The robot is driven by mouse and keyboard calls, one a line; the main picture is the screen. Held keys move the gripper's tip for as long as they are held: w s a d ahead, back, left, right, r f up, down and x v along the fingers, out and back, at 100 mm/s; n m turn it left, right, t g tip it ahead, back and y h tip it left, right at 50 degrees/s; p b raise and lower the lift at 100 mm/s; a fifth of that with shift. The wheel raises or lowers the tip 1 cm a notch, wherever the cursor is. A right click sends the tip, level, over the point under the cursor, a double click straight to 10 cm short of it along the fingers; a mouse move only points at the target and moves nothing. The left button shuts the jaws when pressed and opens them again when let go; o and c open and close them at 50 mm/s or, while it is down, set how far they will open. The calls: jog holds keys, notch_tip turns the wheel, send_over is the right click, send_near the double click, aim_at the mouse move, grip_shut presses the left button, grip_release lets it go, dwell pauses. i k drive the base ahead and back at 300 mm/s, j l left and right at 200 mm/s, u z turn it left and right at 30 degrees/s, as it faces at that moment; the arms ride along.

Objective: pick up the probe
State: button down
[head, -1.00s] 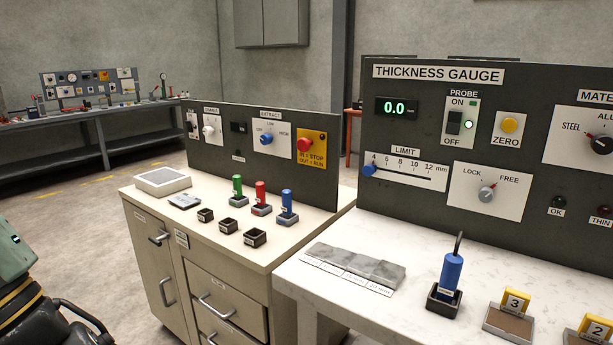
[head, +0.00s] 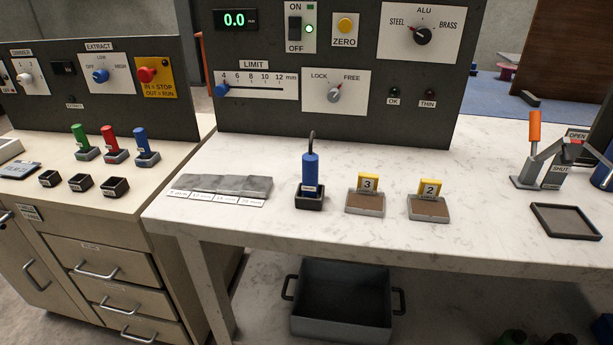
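The probe (head: 311,174) is a blue upright cylinder with a small white label and a dark cable curving up from its top. It stands in a black square holder (head: 310,201) on the white marble-look table (head: 270,225), in front of the thickness gauge panel (head: 300,125). My gripper is not in the head view, so its state and place are hidden.
Left of the probe lies a grey stepped strip (head: 225,184) with labels. To its right stand blocks with yellow tags 3 (head: 369,183) and 2 (head: 430,187). An orange-handled clamp (head: 535,130) and an empty dark tray (head: 566,221) are farther right. A grey bin (head: 343,305) sits below.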

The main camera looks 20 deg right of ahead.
aim_at(309, 159)
jog(key=k+l, duration=0.1)
jog(key=l, duration=0.25)
jog(key=k+l, duration=0.1)
jog(key=l, duration=0.25)
jog(key=k+l, duration=0.1)
jog(key=l, duration=0.25)
jog(key=k+l+u, duration=0.1)
jog(key=l, duration=0.3)
